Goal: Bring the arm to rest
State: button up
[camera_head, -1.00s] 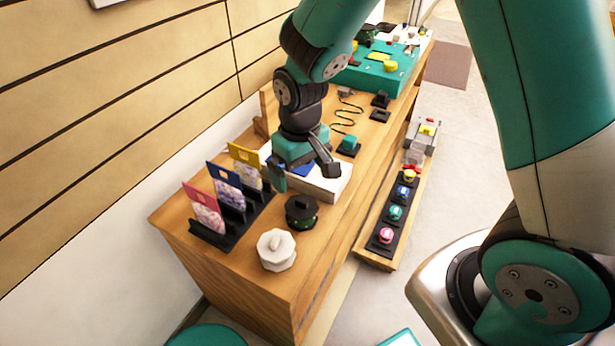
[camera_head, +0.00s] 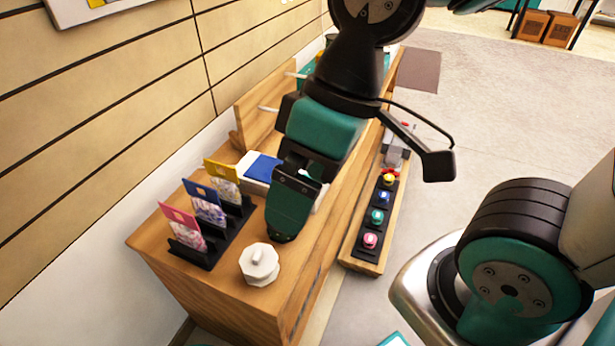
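My arm is raised over the wooden counter, and its end is now large in the head view. My gripper (camera_head: 288,205) hangs above the counter top, pointing down, just behind and right of the white lidded pot. The teal and black finger shows side-on, and no object shows in it. I cannot see a gap between the fingers from this angle. A black bracket sticks out to the right of my wrist. My gripper hides the part of the counter where the dark round object stood.
A white lidded pot (camera_head: 259,264) stands near the counter's (camera_head: 222,283) front end. A lower shelf (camera_head: 352,262) on the right carries several coloured buttons. A white box with a blue top (camera_head: 262,168) lies behind the gripper.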

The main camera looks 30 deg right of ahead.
notch_tip(320, 180, up, 13)
jog(key=p, duration=1.3)
jog(key=shift+r, duration=0.15)
